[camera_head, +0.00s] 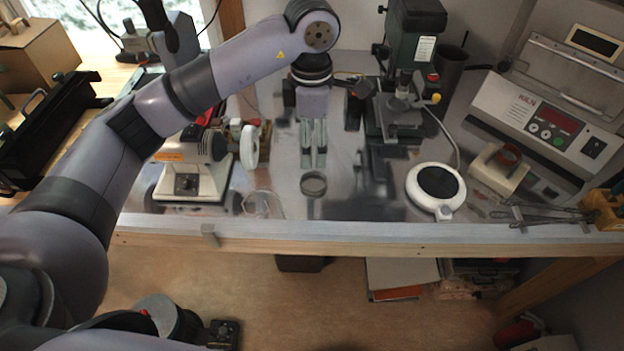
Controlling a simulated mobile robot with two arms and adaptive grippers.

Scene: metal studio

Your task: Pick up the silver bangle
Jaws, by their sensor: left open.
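The silver bangle (313,193) lies on the shiny metal bench top, near the middle of the view and a short way back from the front edge. My left gripper (314,160) points down just behind the bangle in the picture, with its two fingers side by side and a narrow gap between them. It is open and nothing shows between the fingers. The fingertips end close to the bangle's far rim; I cannot tell their exact height above the bench. My right gripper is out of view.
A bench motor with a white wheel (250,146) stands left of the bangle, with a clear glass-like item (262,206) nearer. A green drill press (413,50) and a white round device (436,205) stand to the right. The bench's front edge (360,231) is near.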

